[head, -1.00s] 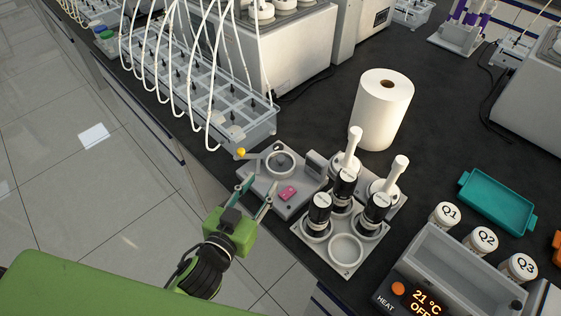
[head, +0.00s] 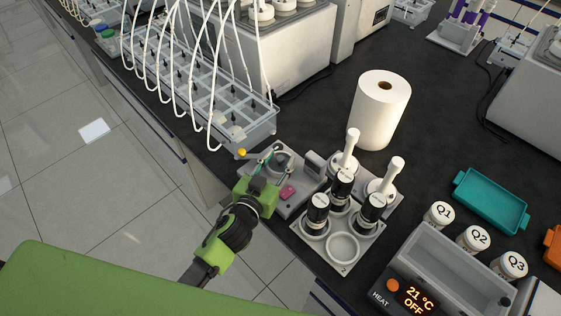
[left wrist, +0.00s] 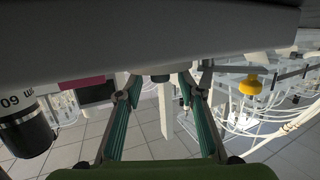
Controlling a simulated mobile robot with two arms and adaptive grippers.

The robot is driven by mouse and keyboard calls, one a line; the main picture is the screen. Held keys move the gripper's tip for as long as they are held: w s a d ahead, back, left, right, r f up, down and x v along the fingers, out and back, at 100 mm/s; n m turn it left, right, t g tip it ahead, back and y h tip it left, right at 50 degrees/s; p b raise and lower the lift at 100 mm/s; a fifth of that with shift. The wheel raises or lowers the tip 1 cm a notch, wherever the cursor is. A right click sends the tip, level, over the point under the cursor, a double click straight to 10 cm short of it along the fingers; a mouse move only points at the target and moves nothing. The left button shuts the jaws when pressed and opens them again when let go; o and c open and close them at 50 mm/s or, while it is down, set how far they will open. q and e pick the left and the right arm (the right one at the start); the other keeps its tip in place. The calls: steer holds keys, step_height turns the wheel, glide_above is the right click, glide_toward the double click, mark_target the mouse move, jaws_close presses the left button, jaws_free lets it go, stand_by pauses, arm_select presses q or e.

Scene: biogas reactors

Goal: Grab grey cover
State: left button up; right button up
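A grey device (head: 297,201) with a pink display sits at the bench's front edge. A round grey part on its top, which may be the grey cover, is now largely hidden by my left gripper (head: 275,158). The gripper's teal fingers reach over the device around that part. In the left wrist view my left gripper (left wrist: 160,92) has its two fingers spread apart. The device's large grey body (left wrist: 150,45) fills the top of that view, with a small dark part (left wrist: 160,78) between the fingertips. I cannot tell whether the fingers touch anything. My right gripper is not in view.
A yellow knob (head: 242,152) on a lever is just left of the fingers; it also shows in the left wrist view (left wrist: 250,84). A tubed reactor tray (head: 240,130) and a paper roll (head: 382,110) are behind.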

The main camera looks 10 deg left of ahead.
arm_select(q)
jaws_close()
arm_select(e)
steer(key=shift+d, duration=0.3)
